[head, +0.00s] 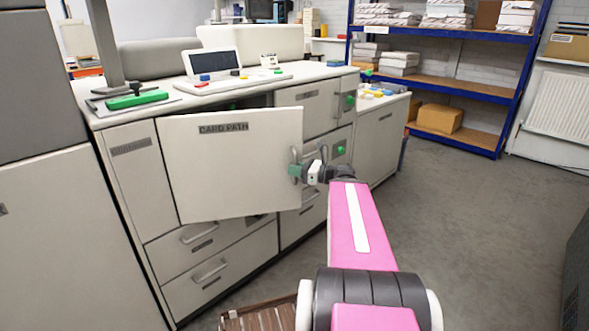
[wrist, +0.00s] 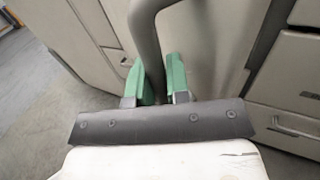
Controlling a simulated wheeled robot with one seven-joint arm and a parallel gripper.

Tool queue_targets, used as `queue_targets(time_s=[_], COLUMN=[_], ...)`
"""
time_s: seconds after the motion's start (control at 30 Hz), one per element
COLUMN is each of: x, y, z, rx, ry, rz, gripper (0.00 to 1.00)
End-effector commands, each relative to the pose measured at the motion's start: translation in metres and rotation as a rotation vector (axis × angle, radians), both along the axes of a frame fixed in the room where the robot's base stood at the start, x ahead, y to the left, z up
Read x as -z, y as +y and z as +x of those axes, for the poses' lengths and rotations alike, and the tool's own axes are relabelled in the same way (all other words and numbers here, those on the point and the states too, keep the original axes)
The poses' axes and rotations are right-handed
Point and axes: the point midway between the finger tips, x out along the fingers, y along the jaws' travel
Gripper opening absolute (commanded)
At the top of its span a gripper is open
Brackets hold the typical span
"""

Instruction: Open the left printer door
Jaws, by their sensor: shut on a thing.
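The left printer door (head: 235,165), a pale grey panel labelled "CARD PATH", stands partly open, its right edge swung out from the cabinet. A dark gap shows above and below its right part. Its grey bar handle (head: 296,158) is near the right edge. My gripper (head: 301,171) is at this handle, with my pink arm reaching up from below. In the wrist view the two green fingers of my gripper (wrist: 158,80) are closed around the curved grey handle (wrist: 146,40), one on each side. The inside of the cabinet is mostly hidden by the door.
Drawers with bar handles (head: 210,270) lie below the door. To the right is another printer door (head: 318,105). A keyboard and small screen (head: 212,62) sit on top. A blue shelf rack (head: 450,90) stands behind. The grey floor to the right (head: 480,220) is clear.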

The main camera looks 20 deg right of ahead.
Motion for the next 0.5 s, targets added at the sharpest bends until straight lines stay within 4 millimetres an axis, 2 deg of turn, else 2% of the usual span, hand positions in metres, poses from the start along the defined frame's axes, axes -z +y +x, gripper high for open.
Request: queue_targets(time_s=[0.1, 0.13, 0.2, 0.5], x=[0.0002, 0.0002, 0.0002, 0.0001], y=[0.0000, -0.0001, -0.0001, -0.0009], z=[0.0002, 0.0003, 0.0003, -0.0001], rx=[0.000, 0.000, 0.000, 0.001], ry=[-0.002, -0.002, -0.001, -0.001], rz=[-0.003, -0.003, -0.002, -0.001], gripper=[0.00, 0.20, 0.41, 0.41])
